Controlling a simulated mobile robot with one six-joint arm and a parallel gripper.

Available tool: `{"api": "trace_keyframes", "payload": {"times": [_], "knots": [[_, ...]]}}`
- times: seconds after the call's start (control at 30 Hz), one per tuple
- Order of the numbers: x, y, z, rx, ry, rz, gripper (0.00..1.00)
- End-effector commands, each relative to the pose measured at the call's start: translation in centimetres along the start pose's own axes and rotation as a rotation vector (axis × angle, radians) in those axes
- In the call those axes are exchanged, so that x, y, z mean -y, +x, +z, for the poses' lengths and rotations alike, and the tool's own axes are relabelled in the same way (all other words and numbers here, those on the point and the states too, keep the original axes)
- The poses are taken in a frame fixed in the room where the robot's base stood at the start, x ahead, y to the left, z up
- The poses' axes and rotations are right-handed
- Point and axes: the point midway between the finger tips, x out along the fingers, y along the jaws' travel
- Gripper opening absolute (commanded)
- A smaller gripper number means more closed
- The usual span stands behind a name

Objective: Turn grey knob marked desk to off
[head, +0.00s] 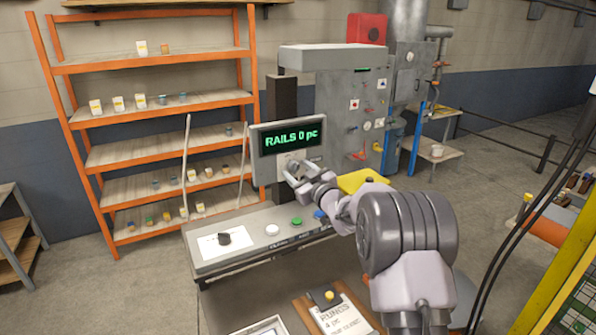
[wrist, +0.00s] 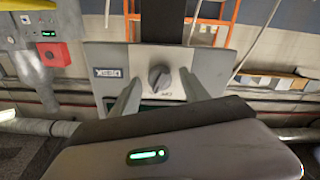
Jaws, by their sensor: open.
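The grey knob (wrist: 160,77) sits on a light grey panel plate (wrist: 208,60), beside a label reading DESK (wrist: 110,74). Its raised grip bar is nearly upright in the wrist view, tilted a little. Small lettering lies just below the knob, too blurred to read surely. My gripper (wrist: 161,72) is open, with one finger on each side of the knob and gaps showing between. In the head view my gripper (head: 296,174) is at the lower part of the display panel (head: 258,165), under the green RAILS 0 pc screen (head: 290,141), and largely covers the knob there.
Below the panel, a console (head: 215,262) carries a black knob (head: 224,239), a white button (head: 272,230), a green button (head: 297,221) and a blue button (head: 320,214). A clipboard (head: 340,316) lies in front. Orange shelving (head: 155,68) stands behind left; a grey machine cabinet (head: 335,95) stands behind.

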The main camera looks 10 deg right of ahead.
Motion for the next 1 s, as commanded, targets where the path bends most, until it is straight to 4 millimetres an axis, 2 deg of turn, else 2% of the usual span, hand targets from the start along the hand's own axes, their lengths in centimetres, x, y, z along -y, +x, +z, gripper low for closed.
{"api": "trace_keyframes", "payload": {"times": [0.07, 0.33, 0.67, 1.0], "knots": [[-0.01, -0.02, 0.00, 0.000, 0.000, 0.000, 0.52], [-0.02, -0.04, 0.00, 0.000, 0.000, 0.000, 0.00], [0.04, -0.04, 0.28, 0.000, -0.045, 0.001, 0.00], [0.15, -0.01, 0.57, -0.003, -0.288, 0.000, 0.00]]}}
